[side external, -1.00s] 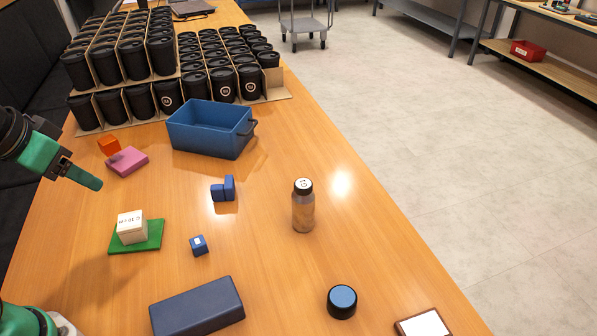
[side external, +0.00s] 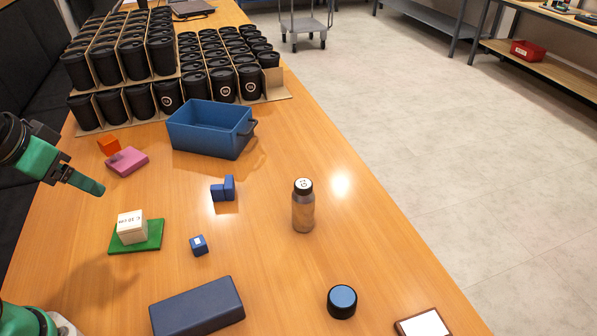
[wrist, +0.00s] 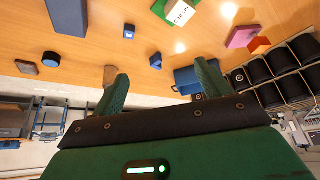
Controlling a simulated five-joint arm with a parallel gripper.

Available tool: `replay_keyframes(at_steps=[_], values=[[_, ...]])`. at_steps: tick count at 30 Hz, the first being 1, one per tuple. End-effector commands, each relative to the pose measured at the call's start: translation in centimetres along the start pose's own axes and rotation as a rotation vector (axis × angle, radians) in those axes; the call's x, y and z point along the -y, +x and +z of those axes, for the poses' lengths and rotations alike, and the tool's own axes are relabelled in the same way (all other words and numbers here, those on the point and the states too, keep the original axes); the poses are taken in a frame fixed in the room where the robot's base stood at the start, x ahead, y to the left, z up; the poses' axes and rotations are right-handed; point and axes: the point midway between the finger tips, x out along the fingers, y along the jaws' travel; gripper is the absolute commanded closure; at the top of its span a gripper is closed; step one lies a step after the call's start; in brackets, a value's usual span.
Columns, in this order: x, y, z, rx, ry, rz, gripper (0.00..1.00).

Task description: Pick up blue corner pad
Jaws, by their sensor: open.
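The blue corner pad (side external: 223,189), an L-shaped blue block, stands on the wooden table between the blue bin and the small blue cube. It shows as a small dark blue shape in the wrist view (wrist: 155,61), between my two fingers and apart from them. My gripper (side external: 100,189) is at the left, above the table, well to the left of the pad. In the wrist view its green fingers (wrist: 162,72) are spread wide with nothing between them.
A blue bin (side external: 210,130) stands behind the pad, a bottle (side external: 303,207) to its right. A small blue cube (side external: 199,245), a white block (side external: 131,228) on a green pad (side external: 150,242) and a dark slab (side external: 197,308) lie nearer. A pink block (side external: 127,161) is at the left.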

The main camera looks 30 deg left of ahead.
Motion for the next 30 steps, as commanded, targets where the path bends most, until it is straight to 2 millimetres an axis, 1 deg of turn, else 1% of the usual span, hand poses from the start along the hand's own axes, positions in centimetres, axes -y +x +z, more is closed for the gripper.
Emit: replay_keyframes(at_steps=[8,14,17,23,30], values=[[0.0,0.0,-0.1,0.001,-0.001,0.000,0.24],[-0.1,0.2,-0.8,0.015,-0.016,0.001,0.24],[-0.1,0.4,-1.7,0.031,-0.033,0.002,0.24],[-0.3,1.4,-4.3,0.080,-0.088,0.002,0.24],[-0.7,3.5,-7.8,0.147,-0.164,-0.004,0.24]])
